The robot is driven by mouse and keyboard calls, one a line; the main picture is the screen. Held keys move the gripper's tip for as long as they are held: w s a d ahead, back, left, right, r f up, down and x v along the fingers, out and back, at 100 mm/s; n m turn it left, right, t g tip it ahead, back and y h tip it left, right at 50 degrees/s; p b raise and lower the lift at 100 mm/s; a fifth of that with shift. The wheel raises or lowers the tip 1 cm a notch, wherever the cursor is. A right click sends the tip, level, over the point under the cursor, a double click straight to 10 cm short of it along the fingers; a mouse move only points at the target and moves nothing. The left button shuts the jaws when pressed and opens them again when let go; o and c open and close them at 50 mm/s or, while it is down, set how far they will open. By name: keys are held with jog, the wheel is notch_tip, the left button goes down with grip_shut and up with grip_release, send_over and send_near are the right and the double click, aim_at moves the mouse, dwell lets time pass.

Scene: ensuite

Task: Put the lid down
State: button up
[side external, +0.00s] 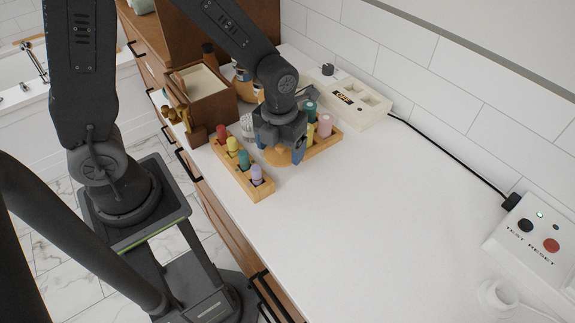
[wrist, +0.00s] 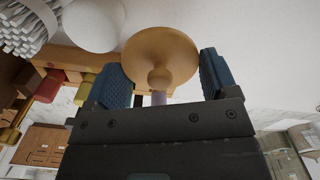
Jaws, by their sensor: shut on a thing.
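The lid is a round, light wooden disc with a small knob. In the wrist view the lid (wrist: 160,50) sits between the two blue fingers, its knob toward the camera. In the side view the lid (side external: 277,157) shows as a tan edge low between the fingers. The fingers also show in the wrist view (wrist: 163,75). I cannot tell whether the lid touches anything beneath it.
A wooden rack (side external: 261,194) with several coloured pegs stands just left of the gripper. Another wooden holder (side external: 323,144) with coloured cylinders is behind it. A wooden box (side external: 205,95) and a cream box (side external: 350,100) stand farther back.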

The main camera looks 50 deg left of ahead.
aim_at(288, 176)
jog(key=shift+w+d+f, duration=0.25)
jog(key=shift+d+f, duration=0.3)
jog(key=shift+d, duration=0.3)
jog(key=shift+d+f, duration=0.1)
jog(key=shift+f, duration=1.9)
jog(key=shift+f, duration=0.15)
jog(key=o, duration=0.6)
